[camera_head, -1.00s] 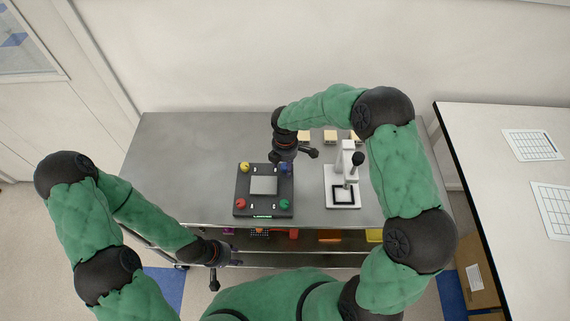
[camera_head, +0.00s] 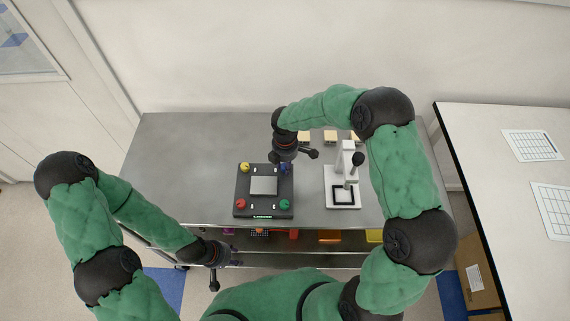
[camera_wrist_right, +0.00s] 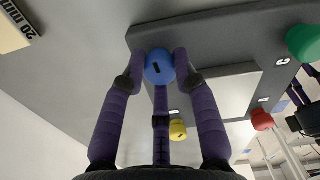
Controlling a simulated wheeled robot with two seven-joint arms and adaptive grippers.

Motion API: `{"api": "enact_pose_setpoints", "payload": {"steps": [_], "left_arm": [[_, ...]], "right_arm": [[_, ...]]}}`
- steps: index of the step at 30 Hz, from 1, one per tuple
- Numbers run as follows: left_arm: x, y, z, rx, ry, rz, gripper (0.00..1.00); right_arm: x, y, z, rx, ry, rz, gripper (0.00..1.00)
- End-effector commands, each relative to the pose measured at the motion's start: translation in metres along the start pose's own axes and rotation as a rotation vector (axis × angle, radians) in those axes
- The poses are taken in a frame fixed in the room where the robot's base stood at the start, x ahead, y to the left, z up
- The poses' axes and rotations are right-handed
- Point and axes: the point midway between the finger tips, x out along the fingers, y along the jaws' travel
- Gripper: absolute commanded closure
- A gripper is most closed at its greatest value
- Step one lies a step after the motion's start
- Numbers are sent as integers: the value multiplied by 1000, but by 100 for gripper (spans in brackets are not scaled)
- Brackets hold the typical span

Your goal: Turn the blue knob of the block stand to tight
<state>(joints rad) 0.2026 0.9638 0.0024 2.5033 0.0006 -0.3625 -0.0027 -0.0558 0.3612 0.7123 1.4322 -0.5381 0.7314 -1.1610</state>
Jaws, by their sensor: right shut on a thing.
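The block stand (camera_head: 240,190) is a dark square base with a pale block in its middle and a coloured knob at each corner. Its blue knob (camera_wrist_right: 159,67) is at the far right corner in the head view, mostly hidden by my right gripper. In the right wrist view the knob sits between my right gripper's purple fingertips (camera_wrist_right: 160,72), which touch it on its sides. The dark mark on the knob is slightly tilted. My right gripper (camera_head: 285,162) is shut on the blue knob. My left gripper (camera_head: 226,273) hangs open and empty before the table's front edge.
The yellow (camera_head: 244,167), red (camera_head: 240,203) and green (camera_head: 284,204) knobs are at the other corners. A green lit display (camera_head: 262,216) is on the front edge. A white device (camera_head: 336,171) stands right of the stand. The table (camera_head: 170,165) is clear at left.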

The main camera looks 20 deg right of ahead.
Motion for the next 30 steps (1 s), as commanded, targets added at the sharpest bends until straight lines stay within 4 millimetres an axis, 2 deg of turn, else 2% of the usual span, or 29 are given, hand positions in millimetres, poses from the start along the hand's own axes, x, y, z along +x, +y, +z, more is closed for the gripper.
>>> {"api": "enact_pose_setpoints", "payload": {"steps": [11,30], "left_arm": [[4,-2,0,0,0,0,60],[22,-8,-1,0,0,0,60]], "right_arm": [[0,1,0,117,0,2,100],[0,1,0,701,1,3,100]]}}
